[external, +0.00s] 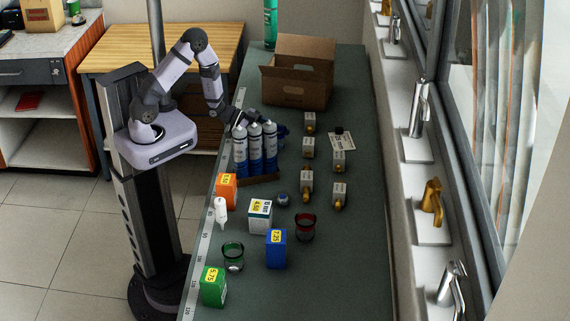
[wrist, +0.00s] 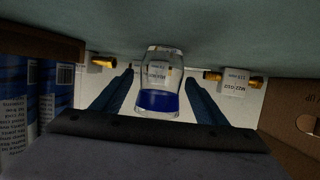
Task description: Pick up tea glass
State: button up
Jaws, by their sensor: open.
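A clear tea glass with a blue band (wrist: 159,82) shows in the wrist view, in the middle of the picture. My gripper (wrist: 163,76) is open, with one dark blue finger on each side of the glass. I cannot tell whether either finger touches it. In the external view my gripper (external: 281,131) is low over the counter, just behind the spray cans. A red glass (external: 305,226) and a green glass (external: 233,257) stand nearer the front.
Several blue-and-white spray cans (external: 255,147) stand in a tray close to my gripper. An open cardboard box (external: 297,72) is behind. Small tagged brass fittings (external: 308,147) are to the right. Orange (external: 226,188), white (external: 259,215), blue (external: 276,248) and green (external: 213,287) boxes stand in front.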

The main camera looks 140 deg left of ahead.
jog(key=c, duration=1.2)
jog(key=shift+o, duration=0.2)
jog(key=shift+r, duration=0.1)
notch_tip(320, 180, up, 10)
